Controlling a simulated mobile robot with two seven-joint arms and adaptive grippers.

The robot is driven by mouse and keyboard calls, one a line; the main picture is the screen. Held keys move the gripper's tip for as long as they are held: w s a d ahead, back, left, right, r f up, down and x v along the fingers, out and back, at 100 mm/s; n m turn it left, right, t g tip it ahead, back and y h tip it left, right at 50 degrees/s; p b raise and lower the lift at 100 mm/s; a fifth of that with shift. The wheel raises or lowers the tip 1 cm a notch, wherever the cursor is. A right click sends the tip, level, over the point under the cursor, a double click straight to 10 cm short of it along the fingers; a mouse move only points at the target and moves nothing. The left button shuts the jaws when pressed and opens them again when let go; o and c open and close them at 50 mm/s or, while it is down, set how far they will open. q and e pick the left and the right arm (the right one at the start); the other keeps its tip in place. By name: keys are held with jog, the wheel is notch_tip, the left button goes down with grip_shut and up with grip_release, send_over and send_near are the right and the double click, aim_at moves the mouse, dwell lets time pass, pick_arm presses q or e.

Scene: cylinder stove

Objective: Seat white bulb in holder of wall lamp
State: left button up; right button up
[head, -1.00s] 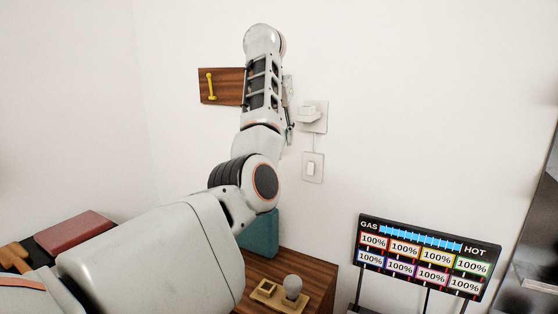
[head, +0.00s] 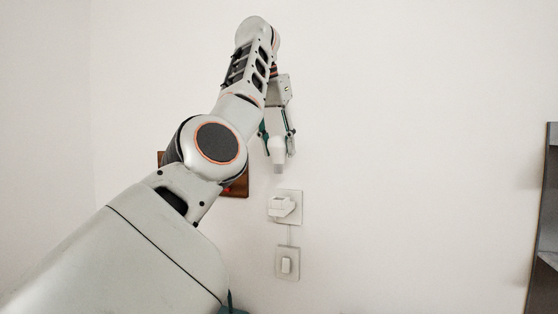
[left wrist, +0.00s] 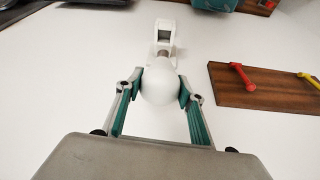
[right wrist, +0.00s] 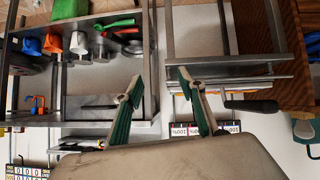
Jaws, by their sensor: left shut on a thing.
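My left gripper (head: 277,138) is shut on the white bulb (head: 277,151), high against the white wall. In the left wrist view the round white bulb (left wrist: 158,87) sits between the green-padded fingertips (left wrist: 158,90), with its metal base pointing away from the gripper. The white wall lamp holder (head: 284,207) is on the wall below the bulb, with a gap between them in the head view. In the left wrist view the holder (left wrist: 164,28) lies just beyond the bulb's base; I cannot tell whether they touch. My right gripper (right wrist: 158,82) is open and empty.
A switch (head: 287,264) is below the lamp. A wooden board (left wrist: 255,90) with red and yellow hooks is beside it, partly behind my left arm in the head view. Under my right gripper is a metal shelf (right wrist: 100,103) with tools. Wall right of the lamp is bare.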

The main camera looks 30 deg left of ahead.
pick_arm(q)
jog(key=shift+r, duration=0.3)
jog(key=shift+w+d, duration=0.1)
jog(key=shift+w, duration=0.1)
jog(key=shift+s, duration=0.25)
pick_arm(e)
jog(key=shift+s+d+f, duration=0.15)
jog(key=shift+s+f, duration=0.3)
jog(key=shift+s, duration=0.2)
